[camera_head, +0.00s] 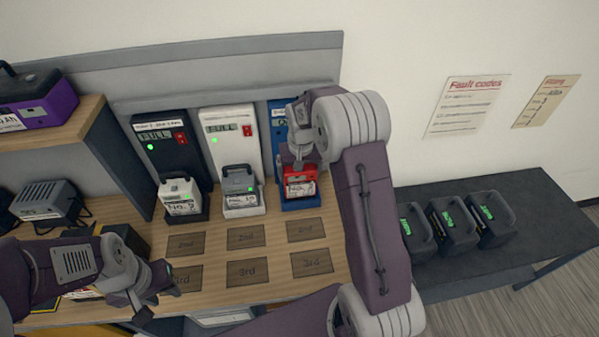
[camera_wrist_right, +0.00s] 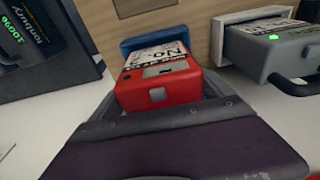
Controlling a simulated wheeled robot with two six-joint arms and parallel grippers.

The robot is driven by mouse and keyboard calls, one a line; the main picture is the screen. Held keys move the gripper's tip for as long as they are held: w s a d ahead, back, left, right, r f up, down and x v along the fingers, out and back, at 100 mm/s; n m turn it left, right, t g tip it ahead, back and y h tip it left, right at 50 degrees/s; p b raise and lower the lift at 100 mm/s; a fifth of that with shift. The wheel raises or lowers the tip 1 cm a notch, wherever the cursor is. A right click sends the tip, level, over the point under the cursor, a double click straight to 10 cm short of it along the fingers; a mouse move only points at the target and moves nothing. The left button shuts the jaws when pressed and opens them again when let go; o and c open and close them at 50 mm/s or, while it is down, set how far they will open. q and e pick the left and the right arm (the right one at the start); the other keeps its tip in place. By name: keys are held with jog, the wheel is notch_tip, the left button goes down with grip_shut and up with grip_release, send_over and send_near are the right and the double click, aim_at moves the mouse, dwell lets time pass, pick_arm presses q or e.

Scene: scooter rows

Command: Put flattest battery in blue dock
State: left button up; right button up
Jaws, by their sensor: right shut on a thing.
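A red battery (camera_head: 300,184) with a white label stands at the foot of the blue dock (camera_head: 277,125), on or just over its blue tray (camera_head: 301,204). My right gripper (camera_head: 297,162) reaches down from above and is shut on the red battery. In the right wrist view the red battery (camera_wrist_right: 160,88) lies between the fingers, with the blue tray (camera_wrist_right: 150,40) right behind it. My right arm hides much of the blue dock and its display. My left gripper (camera_head: 160,298) is open and empty, low over the bench at the left.
A black dock (camera_head: 160,142) holding a white battery (camera_head: 180,195) and a white dock (camera_head: 232,140) holding a grey battery (camera_head: 239,180) show green lights and FULL displays. Marked "2nd" and "3rd" bench places (camera_head: 246,237) are empty. Several dark batteries (camera_head: 452,225) stand on the right table.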

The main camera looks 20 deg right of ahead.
jog(key=shift+w+f+b, duration=0.1)
jog(key=shift+f+b, duration=0.5)
jog(key=shift+f, duration=0.35)
dwell(0.3)
jog(key=o, duration=1.8)
jog(key=shift+s, duration=0.2)
jog(key=r, duration=0.3)
jog(key=s+r, duration=0.1)
jog(key=r, duration=0.5)
jog(key=shift+s+a, duration=0.15)
jog(key=shift+a, duration=0.05)
notch_tip(320, 180, up, 9)
jog(key=s+p, duration=0.1)
jog(key=p, duration=0.7)
jog(key=shift+s+a+p, duration=0.2)
jog(key=shift+p, duration=0.1)
